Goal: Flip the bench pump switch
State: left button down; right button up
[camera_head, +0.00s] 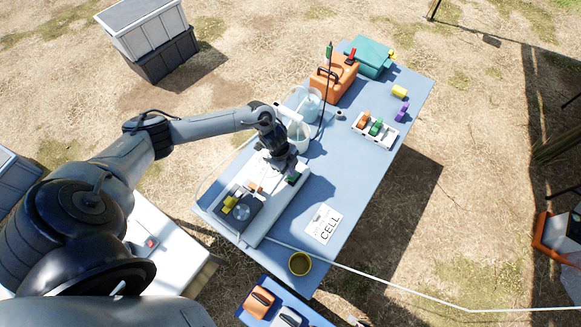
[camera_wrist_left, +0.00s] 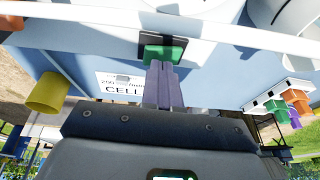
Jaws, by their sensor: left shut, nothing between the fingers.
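The pump unit (camera_head: 262,226) is a white tray-like bench unit on the blue table. A green rocker switch (camera_head: 293,179) in a black frame sits at its far right end. The switch also shows in the left wrist view (camera_wrist_left: 165,52). My left gripper (camera_head: 281,164) is over that end of the unit, beside the switch. In the left wrist view its closed fingers (camera_wrist_left: 161,66) are empty and their tips overlap the lower edge of the green switch. I cannot tell whether they touch it. My right gripper is not in view.
A CELL card (camera_head: 323,224) and a yellow cup (camera_head: 300,263) are on the table (camera_head: 348,180). A white tray (camera_head: 374,142) of coloured pieces, an orange case (camera_head: 334,84) and a teal box (camera_head: 369,55) stand farther back. Clear jugs (camera_head: 309,104) stand close beyond my gripper.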

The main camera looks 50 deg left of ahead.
pick_arm(q)
jog(key=r+p, duration=0.2)
jog(key=r, duration=0.1)
jog(key=shift+w, duration=0.2)
jog(key=w+a+r, duration=0.1)
jog(key=a+r, duration=0.2)
jog(key=r, duration=0.6)
jog(key=shift+w+a, duration=0.25)
jog(key=shift+w, duration=0.05)
